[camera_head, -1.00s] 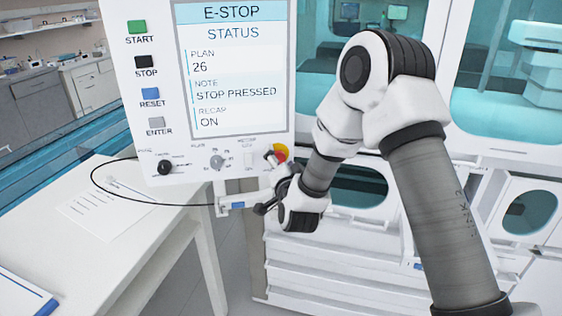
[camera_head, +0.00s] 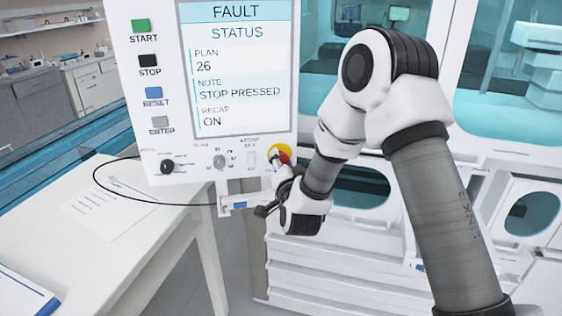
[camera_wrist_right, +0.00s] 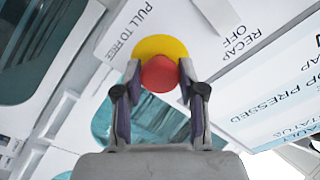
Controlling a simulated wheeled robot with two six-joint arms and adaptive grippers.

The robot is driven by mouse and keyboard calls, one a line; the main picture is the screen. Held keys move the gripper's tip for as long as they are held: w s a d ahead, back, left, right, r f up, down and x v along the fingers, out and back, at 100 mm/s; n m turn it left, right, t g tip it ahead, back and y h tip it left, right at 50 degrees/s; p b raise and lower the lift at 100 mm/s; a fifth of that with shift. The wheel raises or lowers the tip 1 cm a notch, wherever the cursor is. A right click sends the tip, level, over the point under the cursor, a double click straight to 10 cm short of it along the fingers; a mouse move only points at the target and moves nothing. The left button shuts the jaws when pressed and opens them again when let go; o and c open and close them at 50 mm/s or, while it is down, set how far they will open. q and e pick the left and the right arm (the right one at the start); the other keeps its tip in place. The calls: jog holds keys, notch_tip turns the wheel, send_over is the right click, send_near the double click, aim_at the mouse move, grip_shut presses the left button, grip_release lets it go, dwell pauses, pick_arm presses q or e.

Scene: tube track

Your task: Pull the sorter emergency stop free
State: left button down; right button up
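The emergency stop is a red mushroom button (camera_wrist_right: 159,74) on a yellow round base (camera_wrist_right: 160,46). It sits at the lower right of the white control panel in the head view (camera_head: 279,152), partly hidden by my gripper. My right gripper (camera_wrist_right: 160,66) has one finger on each side of the red button in the right wrist view, with the fingertips close against its sides. The panel screen (camera_head: 237,70) reads FAULT, STATUS, PLAN 26, NOTE STOP PRESSED, RECAP ON. A label beside the button reads PULL TO FREE (camera_wrist_right: 131,27). My left gripper is not in view.
START (camera_head: 141,26), STOP (camera_head: 148,60), RESET (camera_head: 153,92) and ENTER (camera_head: 160,122) buttons line the panel's left side. A black knob (camera_head: 167,166) and a grey dial (camera_head: 219,161) sit below the screen. A white table (camera_head: 150,245) stands at left.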

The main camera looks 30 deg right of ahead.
jog(key=o, duration=0.5)
jog(key=shift+r, duration=0.1)
jog(key=shift+d, duration=0.1)
jog(key=shift+s, duration=0.1)
jog(key=v, duration=0.7)
jog(key=s+a+f+n+g+y, duration=0.25)
jog(key=s+f, duration=0.25)
jog(key=f, duration=0.8)
jog(key=s+a+f+n+g+y, duration=0.25)
jog(key=s+f+g, duration=0.2)
jog(key=f, duration=0.85)
jog(key=s+a+f+n+g, duration=0.2)
jog(key=s+f+g, duration=0.1)
jog(key=s, duration=0.4)
jog(key=s+a+f+n+g+y, duration=0.1)
jog(key=s+a+f+n+g, duration=0.1)
jog(key=s+f, duration=0.3)
jog(key=s+a+f+n+g+y, duration=0.1)
jog(key=s+f+n+g, duration=0.3)
jog(key=s, duration=0.5)
jog(key=shift+a+g, duration=0.4)
jog(key=shift+a, duration=0.2)
